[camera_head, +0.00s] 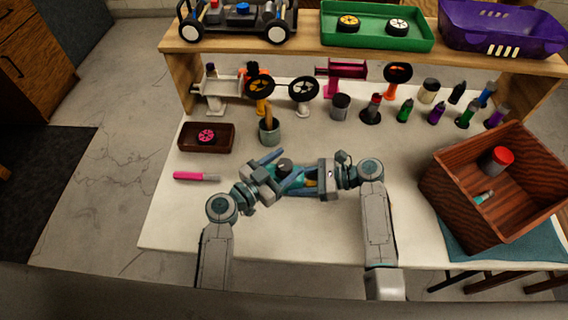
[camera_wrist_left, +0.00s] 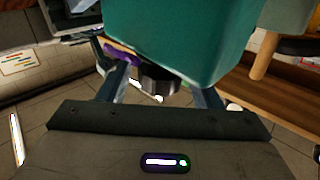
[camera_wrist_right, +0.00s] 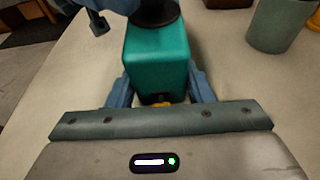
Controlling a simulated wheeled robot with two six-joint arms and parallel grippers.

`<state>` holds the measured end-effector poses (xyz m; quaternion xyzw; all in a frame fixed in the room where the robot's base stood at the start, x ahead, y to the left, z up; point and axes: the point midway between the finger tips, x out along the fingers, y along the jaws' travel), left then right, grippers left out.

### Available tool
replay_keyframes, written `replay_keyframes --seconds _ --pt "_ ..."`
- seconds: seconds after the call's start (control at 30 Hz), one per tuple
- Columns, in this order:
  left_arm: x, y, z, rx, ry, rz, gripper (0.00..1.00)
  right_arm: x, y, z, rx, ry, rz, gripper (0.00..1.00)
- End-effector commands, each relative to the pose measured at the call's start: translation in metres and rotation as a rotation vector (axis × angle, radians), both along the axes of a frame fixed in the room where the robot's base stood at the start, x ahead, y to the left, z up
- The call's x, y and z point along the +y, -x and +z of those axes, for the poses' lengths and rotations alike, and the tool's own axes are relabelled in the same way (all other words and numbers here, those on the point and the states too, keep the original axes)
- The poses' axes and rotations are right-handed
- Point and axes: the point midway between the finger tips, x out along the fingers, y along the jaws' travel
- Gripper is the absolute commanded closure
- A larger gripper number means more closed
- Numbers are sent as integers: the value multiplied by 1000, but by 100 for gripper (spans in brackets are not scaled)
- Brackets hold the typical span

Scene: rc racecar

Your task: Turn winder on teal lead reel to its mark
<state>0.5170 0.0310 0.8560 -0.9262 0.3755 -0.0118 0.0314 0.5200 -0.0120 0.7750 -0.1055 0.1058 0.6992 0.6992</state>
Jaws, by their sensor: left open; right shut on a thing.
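The teal lead reel (camera_head: 291,187) is a teal box held over the middle of the table; it also shows in the right wrist view (camera_wrist_right: 158,65) and the left wrist view (camera_wrist_left: 185,40). My right gripper (camera_head: 303,184) is shut on its body from the right. The dark round winder (camera_head: 284,165) sits on the reel's end; it also shows in the left wrist view (camera_wrist_left: 158,80). My left gripper (camera_head: 279,170) is open, its fingers on either side of the winder. Contact cannot be told. A small yellow part (camera_wrist_right: 162,104) shows low on the reel. I cannot make out the mark.
A pink-handled tool (camera_head: 190,176) and a brown tray (camera_head: 206,137) with a pink wheel lie at left. A grey cup (camera_head: 269,132) stands just behind the grippers. Bottles and stands line the back under a wooden shelf (camera_head: 300,50). A wooden crate (camera_head: 458,200) stands right.

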Motion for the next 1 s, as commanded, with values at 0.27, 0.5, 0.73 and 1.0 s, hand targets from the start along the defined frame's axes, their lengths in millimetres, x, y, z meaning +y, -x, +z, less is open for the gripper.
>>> replay_keyframes --seconds 0.27,0.5,0.73,1.0 --pt "0 0 0 0 0 0 77 0 0 0 0 -1 0 73" --pt "0 0 0 0 -1 -10 86 0 0 0 0 -1 0 73" --pt "1 -1 0 5 -3 -96 86 0 0 0 0 -1 0 73" --pt "1 -2 0 22 -3 -283 86 1 0 0 0 -1 0 73"
